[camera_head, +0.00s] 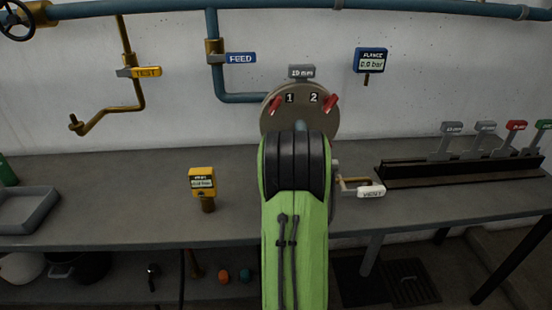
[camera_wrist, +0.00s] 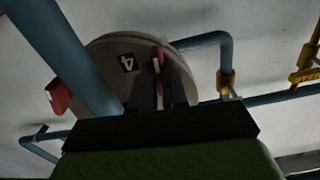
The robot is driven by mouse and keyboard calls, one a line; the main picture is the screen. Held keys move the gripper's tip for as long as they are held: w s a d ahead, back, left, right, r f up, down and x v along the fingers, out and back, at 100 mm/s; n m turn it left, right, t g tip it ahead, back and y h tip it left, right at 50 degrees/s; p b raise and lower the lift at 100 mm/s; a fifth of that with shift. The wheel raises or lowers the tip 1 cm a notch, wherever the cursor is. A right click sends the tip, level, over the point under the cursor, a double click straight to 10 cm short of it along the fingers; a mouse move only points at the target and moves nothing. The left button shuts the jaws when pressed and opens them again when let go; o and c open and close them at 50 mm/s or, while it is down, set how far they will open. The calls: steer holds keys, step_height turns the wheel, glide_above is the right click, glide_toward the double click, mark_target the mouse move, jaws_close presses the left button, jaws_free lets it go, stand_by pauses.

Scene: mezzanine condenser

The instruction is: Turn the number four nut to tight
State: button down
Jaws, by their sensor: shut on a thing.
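The round grey flange (camera_head: 302,123) stands at the back of the bench in the head view. Its upper part shows plates 1 and 2, each with a red nut (camera_head: 275,105) (camera_head: 330,104) beside it; my arm covers the lower part. In the wrist view the flange (camera_wrist: 102,57) shows a tilted number 4 plate (camera_wrist: 128,63). My gripper (camera_wrist: 160,78) is shut on the red number four nut (camera_wrist: 157,61) beside that plate. The fingers hide most of this nut, so its angle is hard to tell. Another red nut (camera_wrist: 58,95) shows at the flange's left edge.
A blue pipe (camera_wrist: 65,55) crosses close on the left of the wrist view. A blue flange gauge (camera_head: 370,60) reads 0.0 bar. A yellow tool (camera_head: 202,182) stands on the bench, left of my arm. A white-tagged handle (camera_head: 370,191) is to its right, before a rack (camera_head: 460,170).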

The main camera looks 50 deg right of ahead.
steer(key=m, duration=0.4)
steer(key=shift+m, duration=0.4)
stand_by(0.4)
steer(key=c, duration=1.1)
jaws_free()
steer(key=shift+c, duration=0.2)
steer(key=shift+f+b, duration=0.1)
steer(key=shift+b, duration=0.25)
